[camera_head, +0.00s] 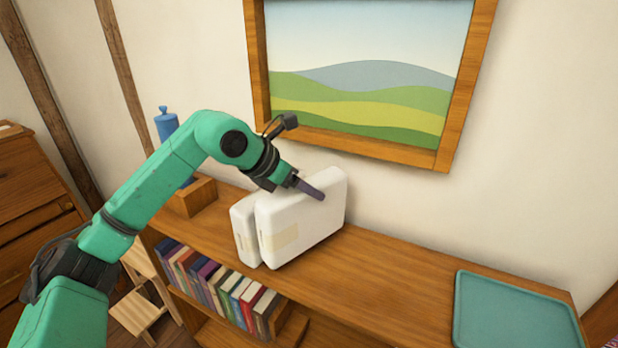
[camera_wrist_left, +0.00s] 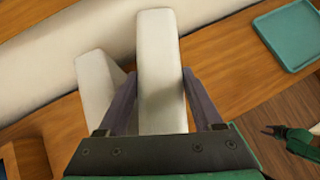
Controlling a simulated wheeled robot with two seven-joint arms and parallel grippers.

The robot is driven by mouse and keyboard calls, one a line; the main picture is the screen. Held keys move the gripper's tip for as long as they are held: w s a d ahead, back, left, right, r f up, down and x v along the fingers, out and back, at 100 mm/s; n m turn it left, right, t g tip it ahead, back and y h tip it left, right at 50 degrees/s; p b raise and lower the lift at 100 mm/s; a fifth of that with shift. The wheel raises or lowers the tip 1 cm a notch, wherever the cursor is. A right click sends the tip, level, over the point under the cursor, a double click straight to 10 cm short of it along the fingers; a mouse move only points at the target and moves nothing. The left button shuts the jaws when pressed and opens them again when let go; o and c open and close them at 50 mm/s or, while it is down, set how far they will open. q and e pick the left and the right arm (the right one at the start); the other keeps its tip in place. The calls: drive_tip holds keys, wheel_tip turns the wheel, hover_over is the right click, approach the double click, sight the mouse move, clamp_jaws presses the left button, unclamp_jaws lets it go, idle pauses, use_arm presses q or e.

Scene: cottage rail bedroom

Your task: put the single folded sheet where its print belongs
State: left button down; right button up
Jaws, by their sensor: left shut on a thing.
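My left gripper (camera_head: 311,188) is shut on the top edge of a thick white folded sheet (camera_head: 315,212), which stands upright over the shelf top. A pale beige patch shows low on its front face; its print is too faint to make out. A second white folded piece (camera_head: 243,232) stands close beside it on the left, partly hidden. In the left wrist view the held sheet (camera_wrist_left: 160,60) lies between my left fingers (camera_wrist_left: 160,85), with the other white piece (camera_wrist_left: 95,85) to the left. My right gripper (camera_wrist_left: 270,132) shows small at the right edge there, its jaws unclear.
A teal tray (camera_head: 515,312) lies empty on the right end of the wooden bookshelf (camera_head: 400,275), with bare shelf between. Books (camera_head: 225,290) fill the shelf below. A wooden box (camera_head: 193,196) and blue bottle (camera_head: 166,124) stand left. A framed landscape (camera_head: 360,95) hangs above.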

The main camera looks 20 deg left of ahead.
use_arm(q)
drive_tip(key=shift+w+r, duration=0.35)
drive_tip(key=shift+w, duration=0.25)
drive_tip(key=shift+w+f+p, duration=0.15)
drive_tip(key=shift+w+p, duration=0.05)
drive_tip(key=shift+p, duration=0.1)
wheel_tip(320, 180, down, 4)
drive_tip(key=shift+r+p, duration=0.2)
drive_tip(key=shift+p, duration=0.25)
use_arm(e)
wheel_tip(320, 180, up, 2)
drive_tip(key=shift+r, duration=0.15)
use_arm(q)
drive_tip(key=shift+f, duration=0.1)
drive_tip(key=shift+c, duration=2)
unclamp_jaws()
drive_tip(key=shift+f, duration=0.15)
drive_tip(key=o, duration=0.4)
drive_tip(key=shift+c, duration=0.2)
